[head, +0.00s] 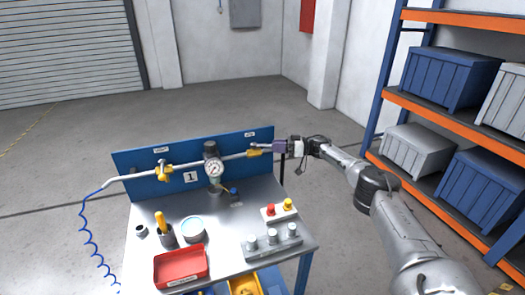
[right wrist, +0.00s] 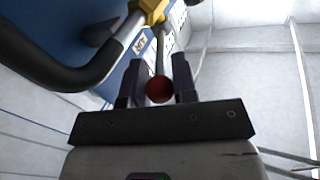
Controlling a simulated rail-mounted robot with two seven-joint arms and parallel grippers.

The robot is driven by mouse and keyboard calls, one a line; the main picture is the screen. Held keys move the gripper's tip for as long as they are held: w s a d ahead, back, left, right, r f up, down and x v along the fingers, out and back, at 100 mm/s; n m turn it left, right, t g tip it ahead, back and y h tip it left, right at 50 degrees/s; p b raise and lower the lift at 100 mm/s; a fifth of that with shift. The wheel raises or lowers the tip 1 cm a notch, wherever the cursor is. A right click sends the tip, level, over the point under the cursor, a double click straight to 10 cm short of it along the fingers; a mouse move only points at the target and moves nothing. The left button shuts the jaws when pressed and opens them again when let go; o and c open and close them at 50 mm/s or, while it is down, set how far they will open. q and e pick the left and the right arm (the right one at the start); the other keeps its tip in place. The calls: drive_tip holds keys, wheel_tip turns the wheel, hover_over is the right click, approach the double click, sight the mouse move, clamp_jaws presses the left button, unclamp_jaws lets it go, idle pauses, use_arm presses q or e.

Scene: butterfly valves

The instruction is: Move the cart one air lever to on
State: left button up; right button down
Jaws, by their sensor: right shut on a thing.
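The cart (head: 143,240) has a blue back panel (head: 135,160) with a "1" plate and a pipe running across it. A yellow valve (head: 254,151) sits at the pipe's right end, below a small label; it also shows at the top of the right wrist view (right wrist: 150,9). Its thin metal lever (right wrist: 160,50) ends in a round dark-red tip. My right gripper (head: 279,147) is shut on this lever, with one dark finger on each side of it in the right wrist view (right wrist: 160,72). My left gripper is not in view.
Another yellow valve (head: 163,173) and a gauge (head: 214,169) sit on the same pipe. The cart top holds a red tray (head: 181,266), a red and a yellow button, and a metal block. A dark curved pipe (right wrist: 65,75) passes close left of my gripper. Shelving (head: 448,118) stands right.

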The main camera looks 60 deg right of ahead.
drive_tip(key=shift+w, duration=0.1)
idle(0.4)
drive_tip(key=c, duration=1.2)
unclamp_jaws()
drive_tip(key=shift+a, duration=0.1)
